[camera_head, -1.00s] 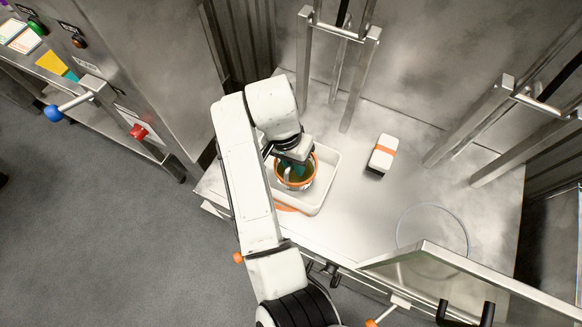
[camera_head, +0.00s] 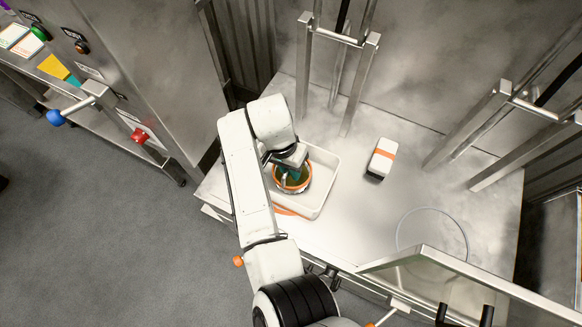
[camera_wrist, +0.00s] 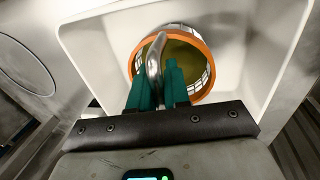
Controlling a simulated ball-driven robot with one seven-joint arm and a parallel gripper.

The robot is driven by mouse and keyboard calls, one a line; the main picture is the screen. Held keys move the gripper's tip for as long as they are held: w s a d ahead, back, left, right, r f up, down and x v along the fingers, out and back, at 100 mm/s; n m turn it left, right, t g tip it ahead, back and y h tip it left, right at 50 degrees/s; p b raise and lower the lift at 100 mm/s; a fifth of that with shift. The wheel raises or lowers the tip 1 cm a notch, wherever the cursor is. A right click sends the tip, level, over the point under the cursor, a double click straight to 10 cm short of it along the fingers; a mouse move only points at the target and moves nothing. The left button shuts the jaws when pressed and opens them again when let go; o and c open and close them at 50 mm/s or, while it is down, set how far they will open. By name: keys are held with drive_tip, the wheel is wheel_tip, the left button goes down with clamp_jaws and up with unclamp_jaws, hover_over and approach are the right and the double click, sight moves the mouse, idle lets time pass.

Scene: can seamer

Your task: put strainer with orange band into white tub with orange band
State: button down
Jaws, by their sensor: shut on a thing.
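The strainer with the orange band (camera_head: 306,182) is round, with a metal mesh wall and an orange rim. It shows inside the outline of the white tub (camera_head: 327,189) in the head view. In the wrist view the strainer (camera_wrist: 206,58) is seen from above, within the tub walls (camera_wrist: 85,45). My gripper (camera_head: 291,174) is over the strainer, its green fingers (camera_wrist: 158,84) shut on the strainer's metal handle. An orange band shows on the tub's near side. Whether the strainer touches the tub floor I cannot tell.
A white box with an orange band (camera_head: 381,158) stands on the steel table right of the tub. A clear round ring (camera_head: 432,232) lies farther right. Steel frames (camera_head: 340,70) rise behind, and a tilted panel (camera_head: 450,275) borders the front right.

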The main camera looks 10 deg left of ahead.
drive_tip(key=c, duration=1.1)
unclamp_jaws()
drive_tip(key=shift+f, duration=0.1)
wheel_tip(320, 180, up, 12)
drive_tip(key=a, duration=0.2)
drive_tip(key=shift+w+b, duration=0.4)
drive_tip(key=shift+a, duration=0.1)
